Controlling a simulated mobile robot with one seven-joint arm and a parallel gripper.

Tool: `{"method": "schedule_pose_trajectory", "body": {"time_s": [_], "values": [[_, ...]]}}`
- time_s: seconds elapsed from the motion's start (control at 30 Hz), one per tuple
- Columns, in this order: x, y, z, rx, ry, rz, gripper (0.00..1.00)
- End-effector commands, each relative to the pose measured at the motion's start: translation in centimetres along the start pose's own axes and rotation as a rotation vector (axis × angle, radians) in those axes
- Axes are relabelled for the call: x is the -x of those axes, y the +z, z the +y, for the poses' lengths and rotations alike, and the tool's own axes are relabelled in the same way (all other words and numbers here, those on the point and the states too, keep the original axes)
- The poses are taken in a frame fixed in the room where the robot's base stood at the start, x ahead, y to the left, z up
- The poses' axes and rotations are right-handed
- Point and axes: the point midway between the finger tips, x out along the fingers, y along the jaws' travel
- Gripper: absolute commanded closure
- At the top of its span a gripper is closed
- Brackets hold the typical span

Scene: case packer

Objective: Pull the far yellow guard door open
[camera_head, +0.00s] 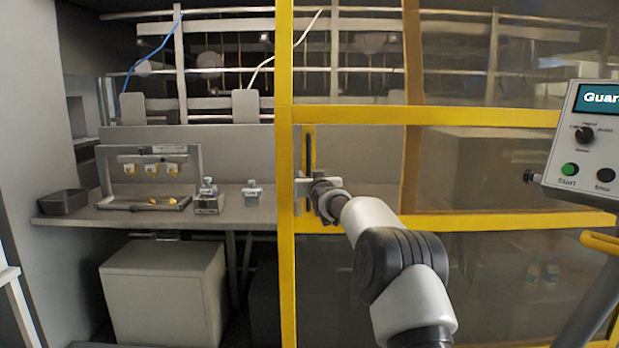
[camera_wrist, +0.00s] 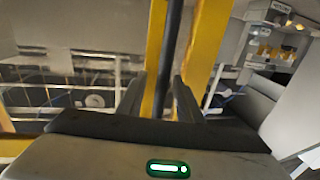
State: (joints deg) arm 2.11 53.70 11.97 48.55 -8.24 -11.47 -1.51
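The yellow guard door (camera_head: 450,116) has a yellow frame with see-through panels and fills the right half of the head view. Its dark upright handle bar (camera_head: 310,148) is by the door's left edge, next to the tall yellow post (camera_head: 286,220). My gripper (camera_head: 305,186) is at the lower part of this handle, its arm reaching in from the lower right. In the wrist view the dark bar (camera_wrist: 171,45) runs between my two fingers (camera_wrist: 160,88), with a gap showing on its left side. The fingers look open around the bar; contact is unclear.
Left of the post, a grey bench (camera_head: 235,212) carries a small rack (camera_head: 150,178), metal parts and a dark bin (camera_head: 63,202). A grey box (camera_head: 165,290) stands below. A control panel (camera_head: 585,140) with a green button is at the right, above a yellow handle (camera_head: 600,242).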

Motion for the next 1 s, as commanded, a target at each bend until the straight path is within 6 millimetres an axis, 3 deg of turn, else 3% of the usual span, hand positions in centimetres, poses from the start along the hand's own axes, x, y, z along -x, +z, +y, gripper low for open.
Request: {"method": "schedule_pose_trajectory", "body": {"time_s": [0.17, 0.37, 1.0], "values": [[0.5, -0.1, -0.1, 0.001, -0.001, 0.0, 0.67], [2.9, -0.1, -0.1, 0.002, -0.001, -0.001, 0.67], [15.4, -0.1, 0.0, 0.001, 0.001, 0.0, 0.67]]}}
